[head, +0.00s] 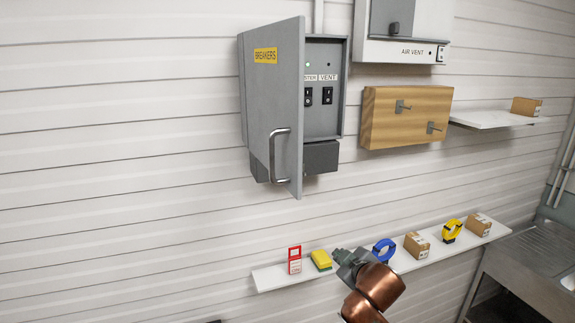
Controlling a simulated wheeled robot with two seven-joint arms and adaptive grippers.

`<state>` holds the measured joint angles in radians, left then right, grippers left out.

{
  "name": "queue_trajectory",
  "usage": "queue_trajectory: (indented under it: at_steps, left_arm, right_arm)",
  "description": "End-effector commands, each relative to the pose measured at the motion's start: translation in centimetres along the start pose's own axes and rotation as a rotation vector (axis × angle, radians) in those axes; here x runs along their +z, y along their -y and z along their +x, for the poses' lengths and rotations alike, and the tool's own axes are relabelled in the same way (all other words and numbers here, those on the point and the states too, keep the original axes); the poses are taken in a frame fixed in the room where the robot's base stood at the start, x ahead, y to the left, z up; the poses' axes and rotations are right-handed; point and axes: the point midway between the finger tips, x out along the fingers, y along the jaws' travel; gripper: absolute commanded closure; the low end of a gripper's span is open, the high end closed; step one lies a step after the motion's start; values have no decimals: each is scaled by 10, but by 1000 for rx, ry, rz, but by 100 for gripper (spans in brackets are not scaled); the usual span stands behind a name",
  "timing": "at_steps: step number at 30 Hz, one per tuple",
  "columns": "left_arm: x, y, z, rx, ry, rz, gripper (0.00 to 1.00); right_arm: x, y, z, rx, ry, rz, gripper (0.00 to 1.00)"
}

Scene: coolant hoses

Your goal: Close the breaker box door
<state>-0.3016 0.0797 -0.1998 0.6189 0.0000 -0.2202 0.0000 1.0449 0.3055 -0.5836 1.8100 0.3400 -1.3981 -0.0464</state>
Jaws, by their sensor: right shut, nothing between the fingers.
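The breaker box (322,88) is a grey box on the white panelled wall, upper middle of the head view. Its grey door (274,110) has a yellow BREAKERS label and stands open, hinged on the left and swung outward. A metal bar handle (273,155) is on the door's lower part. Inside, two black switches and a green light show. My right gripper (342,254) is shut and empty, below and to the right of the door, in front of the lower shelf and apart from the door. My left gripper is not in view.
A long white shelf (268,279) below holds a red-and-white item (294,260), a yellow item (321,260), blue and yellow rings and small cartons. A wooden board with hooks (407,117) and an air vent box (402,50) are to the right. The wall left of the door is clear.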

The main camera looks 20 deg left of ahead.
Motion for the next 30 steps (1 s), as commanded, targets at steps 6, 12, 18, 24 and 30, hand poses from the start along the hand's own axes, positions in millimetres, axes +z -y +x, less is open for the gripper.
queue_trajectory:
  at_steps: [6,12,18,24,30]
  left_arm:
    - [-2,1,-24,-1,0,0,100]
    - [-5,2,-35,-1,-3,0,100]
    - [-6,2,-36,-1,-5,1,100]
    - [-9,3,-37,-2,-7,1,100]
    - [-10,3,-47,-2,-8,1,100]
  right_arm:
    - [-175,6,-183,113,-144,-363,100]
    - [-235,33,-311,255,-194,-644,100]
    - [-271,43,-368,372,-203,-790,100]
    - [-284,47,-392,428,-202,-851,100]
    - [-292,40,-376,429,-198,-853,100]
